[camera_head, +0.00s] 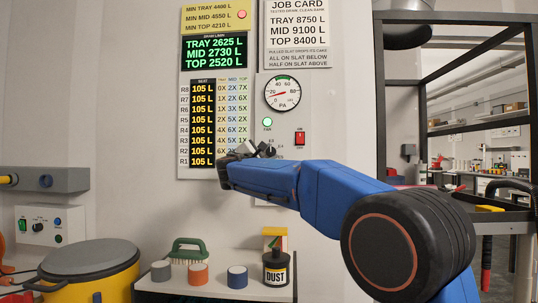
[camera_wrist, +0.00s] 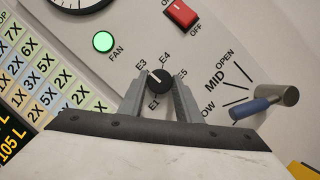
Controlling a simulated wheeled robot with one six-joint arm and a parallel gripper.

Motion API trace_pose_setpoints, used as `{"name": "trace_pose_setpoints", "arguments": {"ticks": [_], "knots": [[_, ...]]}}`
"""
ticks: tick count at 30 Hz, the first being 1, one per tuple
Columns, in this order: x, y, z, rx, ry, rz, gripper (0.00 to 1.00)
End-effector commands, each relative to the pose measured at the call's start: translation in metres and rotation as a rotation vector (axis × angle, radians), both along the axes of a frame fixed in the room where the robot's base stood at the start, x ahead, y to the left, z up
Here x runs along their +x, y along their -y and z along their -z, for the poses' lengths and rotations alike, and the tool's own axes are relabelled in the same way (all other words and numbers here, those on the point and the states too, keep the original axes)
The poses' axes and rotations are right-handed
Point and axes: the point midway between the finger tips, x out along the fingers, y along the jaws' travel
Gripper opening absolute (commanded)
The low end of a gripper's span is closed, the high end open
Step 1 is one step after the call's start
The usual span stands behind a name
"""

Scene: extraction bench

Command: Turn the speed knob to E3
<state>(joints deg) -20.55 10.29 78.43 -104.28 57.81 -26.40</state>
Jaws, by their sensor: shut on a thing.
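The speed knob (camera_wrist: 160,80) is a small black dial on the grey panel in the wrist view. Its white mark points up and left, roughly toward the E3 label (camera_wrist: 141,65). E4, E5 and E1 also show around it; E2 is not visible, probably behind the left finger. My gripper (camera_wrist: 160,88) has one grey finger on each side of the knob and is shut on it. In the head view my gripper (camera_head: 262,151) is at the panel's lower part and hides the knob.
A blue-handled lever (camera_wrist: 255,106) sticks out right of the knob, by LOW, MID and OPEN marks. A red switch (camera_wrist: 180,13) and a lit green fan lamp (camera_wrist: 103,42) are above. A shelf (camera_head: 215,288) with containers is below.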

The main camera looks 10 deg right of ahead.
Motion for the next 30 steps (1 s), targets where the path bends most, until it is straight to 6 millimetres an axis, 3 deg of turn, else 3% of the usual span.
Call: {"name": "trace_pose_setpoints", "arguments": {"ticks": [16,17,19,30], "knots": [[0.0002,0.0004,0.0011,0.024,0.006,0.002,0.08],[0.0002,0.0004,0.0012,0.024,0.005,0.002,0.35],[0.0002,0.0003,0.0011,0.024,0.005,0.002,0.49],[-0.0029,-0.0022,0.0008,0.023,0.007,0.0,0.49]]}}
